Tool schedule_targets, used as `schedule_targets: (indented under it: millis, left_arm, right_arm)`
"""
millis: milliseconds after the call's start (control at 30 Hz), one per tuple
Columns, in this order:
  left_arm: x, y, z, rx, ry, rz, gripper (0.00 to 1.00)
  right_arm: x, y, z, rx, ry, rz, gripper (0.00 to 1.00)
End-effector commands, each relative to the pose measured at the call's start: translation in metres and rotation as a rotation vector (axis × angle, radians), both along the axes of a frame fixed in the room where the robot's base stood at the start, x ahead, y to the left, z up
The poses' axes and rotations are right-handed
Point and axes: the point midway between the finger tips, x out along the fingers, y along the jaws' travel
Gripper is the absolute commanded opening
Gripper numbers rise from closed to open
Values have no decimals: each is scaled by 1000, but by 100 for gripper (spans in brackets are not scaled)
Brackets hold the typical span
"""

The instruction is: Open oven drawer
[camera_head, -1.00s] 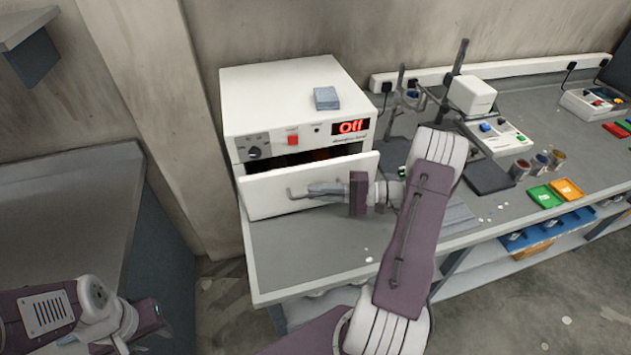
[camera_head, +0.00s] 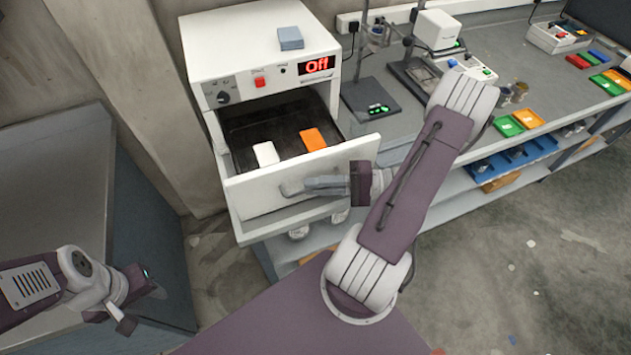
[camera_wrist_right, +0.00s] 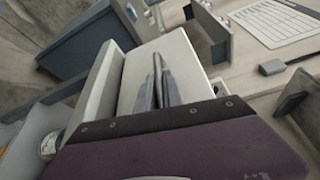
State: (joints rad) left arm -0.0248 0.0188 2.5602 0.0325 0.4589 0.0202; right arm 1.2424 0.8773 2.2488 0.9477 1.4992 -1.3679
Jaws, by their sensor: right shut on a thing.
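The white oven (camera_head: 262,50) stands on the bench, its red display reading "Off". Its drawer (camera_head: 262,192) is pulled well out, with the dark inside showing. In it lie a white piece (camera_head: 266,154) and an orange piece (camera_head: 313,139). My right gripper (camera_head: 292,188) is at the drawer's front, shut on the drawer handle, which the fingers mostly hide. In the right wrist view the fingers (camera_wrist_right: 158,85) lie close together against the pale drawer front (camera_wrist_right: 190,75). My left gripper (camera_head: 140,300) is low at the left, away from the oven; its finger gap is unclear.
A grey-blue box (camera_head: 290,38) sits on top of the oven. To its right are a stand with a lit base (camera_head: 372,105) and green and orange trays (camera_head: 508,126). A grey cabinet (camera_head: 50,190) stands at the left. The floor at the right is open.

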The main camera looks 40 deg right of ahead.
Motion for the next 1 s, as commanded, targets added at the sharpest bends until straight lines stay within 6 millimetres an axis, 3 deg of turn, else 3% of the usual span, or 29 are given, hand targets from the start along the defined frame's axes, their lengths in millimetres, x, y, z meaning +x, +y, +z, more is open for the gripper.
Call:
schedule_targets:
  millis: [400,433,500,833,1000]
  left_arm:
    - [0,0,0,0,0,0,36]
    - [0,0,0,0,0,0,36]
    - [0,0,0,0,0,0,36]
    - [0,0,-1,0,0,0,36]
    - [0,0,-7,0,0,0,36]
  right_arm:
    - [0,0,1,2,0,1,0]
    - [0,0,1,1,-1,1,16]
    - [0,0,1,1,-1,1,32]
    - [-2,-3,0,-1,-2,-2,32]
    - [-20,-30,1,-4,-4,-7,32]
